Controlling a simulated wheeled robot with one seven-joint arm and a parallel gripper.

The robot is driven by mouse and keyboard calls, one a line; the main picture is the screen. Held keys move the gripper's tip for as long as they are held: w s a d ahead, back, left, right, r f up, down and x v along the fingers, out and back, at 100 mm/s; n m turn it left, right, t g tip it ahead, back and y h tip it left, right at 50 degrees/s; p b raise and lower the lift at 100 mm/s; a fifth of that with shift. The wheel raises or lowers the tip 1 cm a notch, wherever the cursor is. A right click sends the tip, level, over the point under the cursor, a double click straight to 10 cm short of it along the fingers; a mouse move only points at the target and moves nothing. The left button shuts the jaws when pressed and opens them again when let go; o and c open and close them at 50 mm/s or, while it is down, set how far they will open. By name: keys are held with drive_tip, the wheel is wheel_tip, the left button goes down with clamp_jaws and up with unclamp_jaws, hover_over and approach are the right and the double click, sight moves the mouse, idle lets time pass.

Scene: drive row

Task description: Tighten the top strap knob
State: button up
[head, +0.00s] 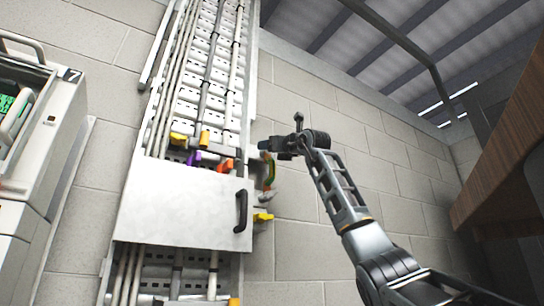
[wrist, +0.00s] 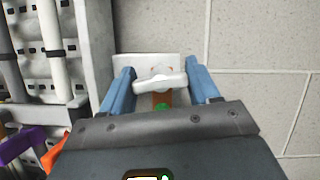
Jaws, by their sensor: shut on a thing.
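The top strap knob (wrist: 160,82) is a pale, winged knob in the wrist view. It sits in front of a white plate (wrist: 125,60). An orange-brown strip with a green spot (wrist: 162,101) shows just below it. My gripper (wrist: 162,73) has its two blue fingers on either side of the knob and is shut on it. In the head view my gripper (head: 264,145) is at the right edge of the tall cable rack, and its dark body hides the knob there.
The rack has a light metal panel (head: 180,205) with a black handle (head: 241,210). Yellow, purple and orange clips (head: 225,166) sit above it. A coloured strap-like piece (head: 268,172) hangs below my gripper. A grey machine (head: 45,140) stands left. The block wall (head: 305,215) is bare to the right.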

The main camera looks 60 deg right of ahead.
drive_tip(key=m+g+h+b, duration=0.1)
drive_tip(key=m, duration=0.3)
drive_tip(key=m+g+h+b, duration=0.1)
drive_tip(key=m+h+b, duration=0.1)
drive_tip(key=m, duration=0.2)
drive_tip(key=shift+s+a+r+b, duration=0.1)
drive_tip(key=shift+r+b, duration=0.05)
drive_tip(key=shift+b, duration=0.15)
drive_tip(key=shift+r+m+g+h+b, duration=0.1)
drive_tip(key=shift+m+g+h+b, duration=0.6)
drive_tip(key=shift+m, duration=0.9)
drive_tip(key=shift+r+m+g+h+b, duration=0.1)
drive_tip(key=shift+m+g+h+b, duration=0.25)
drive_tip(key=shift+m+g, duration=0.9)
drive_tip(key=shift+m+t, duration=0.35)
drive_tip(key=shift+m, duration=0.2)
drive_tip(key=o, duration=1)
drive_tip(key=shift+d+f, duration=0.2)
drive_tip(key=shift+o, duration=0.2)
drive_tip(key=shift+f, duration=0.1)
